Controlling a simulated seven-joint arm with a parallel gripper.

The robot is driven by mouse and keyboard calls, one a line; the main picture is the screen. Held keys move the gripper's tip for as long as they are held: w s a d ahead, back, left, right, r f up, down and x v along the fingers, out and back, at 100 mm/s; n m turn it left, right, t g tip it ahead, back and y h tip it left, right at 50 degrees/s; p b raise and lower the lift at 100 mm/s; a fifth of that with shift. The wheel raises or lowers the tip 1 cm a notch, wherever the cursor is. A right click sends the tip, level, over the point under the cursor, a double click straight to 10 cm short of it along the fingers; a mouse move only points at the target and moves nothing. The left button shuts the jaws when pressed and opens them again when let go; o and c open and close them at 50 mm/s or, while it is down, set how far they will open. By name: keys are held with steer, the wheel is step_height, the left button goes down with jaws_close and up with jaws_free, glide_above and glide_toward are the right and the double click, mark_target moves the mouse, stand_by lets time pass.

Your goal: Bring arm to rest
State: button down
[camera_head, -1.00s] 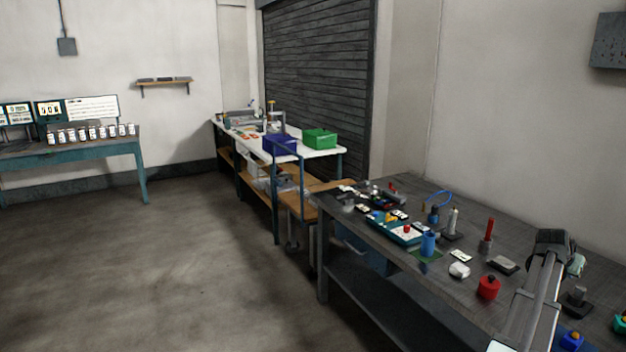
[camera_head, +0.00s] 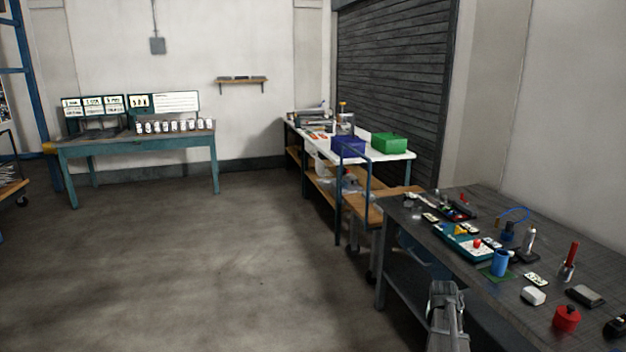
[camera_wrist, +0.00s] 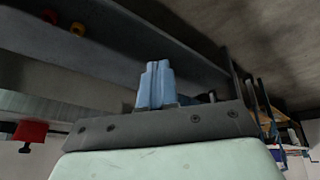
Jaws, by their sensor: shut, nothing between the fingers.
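My gripper (camera_wrist: 155,85) shows in the wrist view as two blue-grey fingers pressed together, with nothing between them. In the head view, part of my arm (camera_head: 445,312) stands at the bottom, beside the left edge of the dark workbench (camera_head: 470,275). The fingers cannot be made out in the head view. Nothing touches the fingertips in the wrist view.
The workbench holds a blue cup (camera_head: 500,263), a red pot (camera_head: 567,318), a white block (camera_head: 533,295) and a teal tray (camera_head: 452,245). A white table with blue (camera_head: 348,147) and green (camera_head: 390,142) bins stands behind. The floor (camera_head: 230,260) at left is clear.

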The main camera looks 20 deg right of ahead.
steer(key=w+a+f+n+y, duration=0.15)
steer(key=a+f, duration=0.25)
steer(key=a, duration=0.8)
steer(key=w+a+f+n+y, duration=0.1)
steer(key=a+f+n, duration=0.25)
steer(key=a, duration=0.85)
steer(key=s+a+f+n+g+y, duration=0.1)
steer(key=s+a+f+n, duration=0.15)
steer(key=a, duration=0.75)
steer(key=s+a+f+n+g+y, duration=0.1)
steer(key=s+a+f, duration=0.3)
steer(key=a, duration=0.5)
steer(key=s+f+g, duration=0.3)
steer(key=s+f, duration=0.7)
steer(key=s, duration=0.5)
steer(key=s+f+g, duration=0.4)
steer(key=s+f, duration=0.6)
steer(key=s, duration=0.5)
steer(key=shift+a+f, duration=0.3)
steer(key=shift+f, duration=0.05)
